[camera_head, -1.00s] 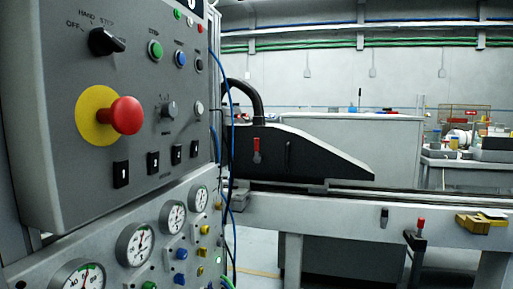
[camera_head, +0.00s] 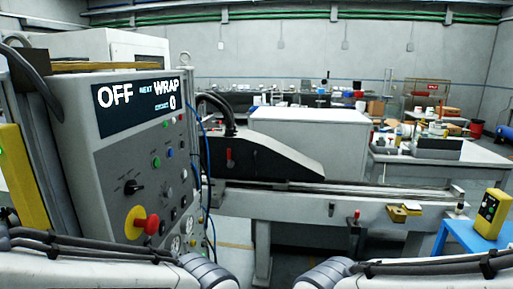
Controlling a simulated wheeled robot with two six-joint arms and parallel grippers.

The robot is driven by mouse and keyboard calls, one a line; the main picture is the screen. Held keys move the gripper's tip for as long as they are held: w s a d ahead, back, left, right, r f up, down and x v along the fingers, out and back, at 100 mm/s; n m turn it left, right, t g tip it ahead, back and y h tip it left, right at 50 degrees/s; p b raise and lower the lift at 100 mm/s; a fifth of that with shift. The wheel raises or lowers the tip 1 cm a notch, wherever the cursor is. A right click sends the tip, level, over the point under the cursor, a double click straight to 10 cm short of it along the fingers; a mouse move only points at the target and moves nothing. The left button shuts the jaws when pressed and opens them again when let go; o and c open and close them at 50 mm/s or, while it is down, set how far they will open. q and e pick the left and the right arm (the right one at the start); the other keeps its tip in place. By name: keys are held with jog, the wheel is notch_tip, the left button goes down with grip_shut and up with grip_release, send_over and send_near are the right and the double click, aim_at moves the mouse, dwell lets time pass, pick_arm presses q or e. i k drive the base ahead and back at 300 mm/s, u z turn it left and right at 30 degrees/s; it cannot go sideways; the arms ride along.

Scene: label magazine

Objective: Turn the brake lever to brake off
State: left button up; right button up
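Two red-handled levers are in view, and I cannot tell which is the brake lever. One red-handled lever (camera_head: 229,158) stands upright on the side of the black sloped housing (camera_head: 265,158). The other red-topped lever (camera_head: 356,217) is on the front of the grey machine bed, right of centre, with its red end up. No brake label is readable on either. Parts of both my arms show along the bottom edge, but both grippers are outside the picture. Neither arm is seen touching a lever.
A grey control panel (camera_head: 115,170) with a display reading OFF, a black knob (camera_head: 133,187) and a red emergency button (camera_head: 147,224) stands at left. A blue stand (camera_head: 470,238) carries a yellow box (camera_head: 491,212) at right. A cluttered bench (camera_head: 440,165) is behind the bed.

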aim_at(230, 164)
jog(key=z, duration=0.5)
jog(key=i, duration=3.3)
jog(key=u, duration=2.6)
